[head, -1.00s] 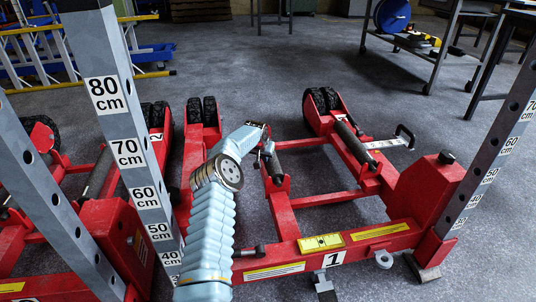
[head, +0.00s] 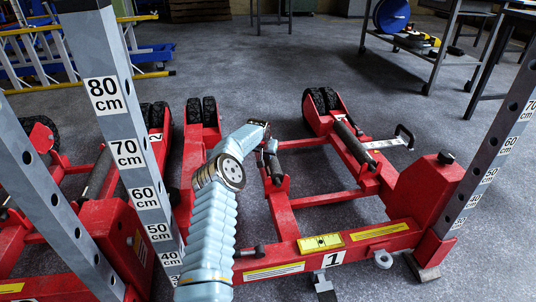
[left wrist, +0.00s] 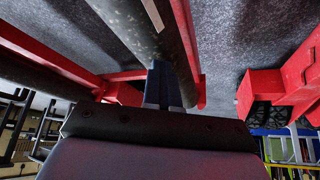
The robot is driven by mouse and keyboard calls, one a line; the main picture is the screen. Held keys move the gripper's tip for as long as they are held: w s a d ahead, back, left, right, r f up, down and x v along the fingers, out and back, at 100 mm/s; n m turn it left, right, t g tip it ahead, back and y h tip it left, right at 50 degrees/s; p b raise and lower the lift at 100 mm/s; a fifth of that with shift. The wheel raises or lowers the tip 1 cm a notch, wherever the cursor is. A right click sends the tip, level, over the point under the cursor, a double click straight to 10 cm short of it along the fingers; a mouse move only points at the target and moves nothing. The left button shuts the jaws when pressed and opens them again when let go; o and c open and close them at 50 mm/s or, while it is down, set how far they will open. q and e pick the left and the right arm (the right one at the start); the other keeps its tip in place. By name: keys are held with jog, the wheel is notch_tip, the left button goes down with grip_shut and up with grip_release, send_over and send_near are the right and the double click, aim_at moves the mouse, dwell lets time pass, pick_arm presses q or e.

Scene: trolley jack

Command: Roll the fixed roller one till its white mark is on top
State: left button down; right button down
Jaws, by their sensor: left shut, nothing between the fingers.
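The jack marked 1 (head: 315,243) is red and has two dark grey rollers. The left roller (head: 275,168) lies beside my gripper; the other roller (head: 351,142) lies further right. I cannot tell from looks alone which is the fixed one. My left gripper (head: 270,147) is shut and empty at the far end of the left roller. In the left wrist view, its dark blue fingers (left wrist: 160,84) are right at a roller (left wrist: 128,22); I cannot tell whether they touch. A pale strip (left wrist: 153,14) shows on that roller's side. My right gripper is out of view.
A second red jack (head: 112,235) stands at the left. Grey posts with height labels (head: 122,130) rise at left and right. A handle with a black grip (head: 404,135) sticks out at the right. A trolley (head: 428,58) stands at the back right. Open floor lies behind.

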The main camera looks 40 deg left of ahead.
pick_arm(q)
jog(key=shift+s+d+f, duration=0.1)
jog(key=shift+s+f, duration=0.1)
jog(key=shift+f, duration=0.3)
jog(key=shift+s+f, duration=0.15)
jog(key=shift+f, duration=0.3)
jog(key=shift+w+d+r, duration=0.2)
jog(key=shift+s+a+r, duration=0.1)
jog(key=shift+s+a, duration=0.05)
jog(key=shift+r, duration=0.1)
jog(key=shift+a+r+p, duration=0.2)
jog(key=shift+r+p, duration=1.45)
jog(key=shift+r, duration=1)
jog(key=shift+a, duration=0.1)
